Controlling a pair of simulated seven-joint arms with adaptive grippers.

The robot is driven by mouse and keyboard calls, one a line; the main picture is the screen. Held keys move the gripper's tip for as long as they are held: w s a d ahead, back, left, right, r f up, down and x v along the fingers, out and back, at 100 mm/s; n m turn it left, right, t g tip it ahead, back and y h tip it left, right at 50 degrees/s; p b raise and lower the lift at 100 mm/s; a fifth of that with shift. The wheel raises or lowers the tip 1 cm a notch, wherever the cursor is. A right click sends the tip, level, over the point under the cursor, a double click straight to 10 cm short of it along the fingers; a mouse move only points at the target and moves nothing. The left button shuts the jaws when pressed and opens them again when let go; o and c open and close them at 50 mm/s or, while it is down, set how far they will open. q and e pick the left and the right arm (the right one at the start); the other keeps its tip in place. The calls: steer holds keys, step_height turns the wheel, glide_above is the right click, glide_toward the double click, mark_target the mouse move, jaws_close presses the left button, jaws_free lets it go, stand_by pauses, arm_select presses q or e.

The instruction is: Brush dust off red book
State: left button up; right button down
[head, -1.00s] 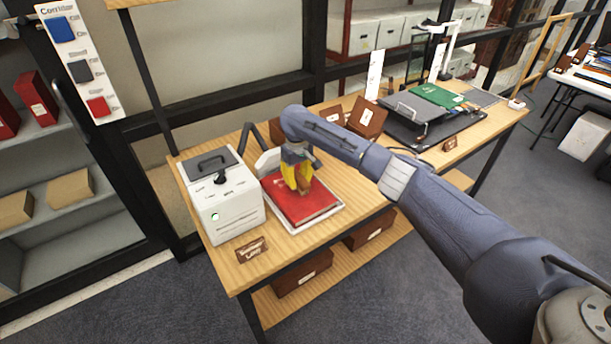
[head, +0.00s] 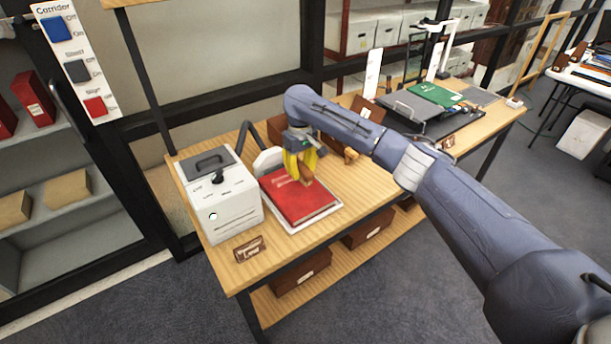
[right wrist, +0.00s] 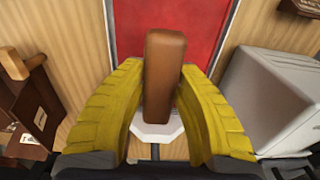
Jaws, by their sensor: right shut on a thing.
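The red book (head: 303,203) lies flat on a white tray (head: 338,208) on the wooden table; part of its red cover also shows in the right wrist view (right wrist: 212,20). My right gripper (head: 301,168), with yellow fingers, is over the far part of the book. It is shut on a brown brush handle (head: 306,180), which stands out large between the fingers in the right wrist view (right wrist: 163,70). The bristles are hidden, so I cannot tell whether they touch the cover. My left gripper is not in view.
A white machine (head: 222,200) with a grey top stands just left of the book. A small brown sign (head: 250,249) sits near the front edge. Grey and green folders (head: 432,95) lie farther right. Bare table shows right of the book.

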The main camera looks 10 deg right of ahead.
steer(key=shift+r, duration=0.8)
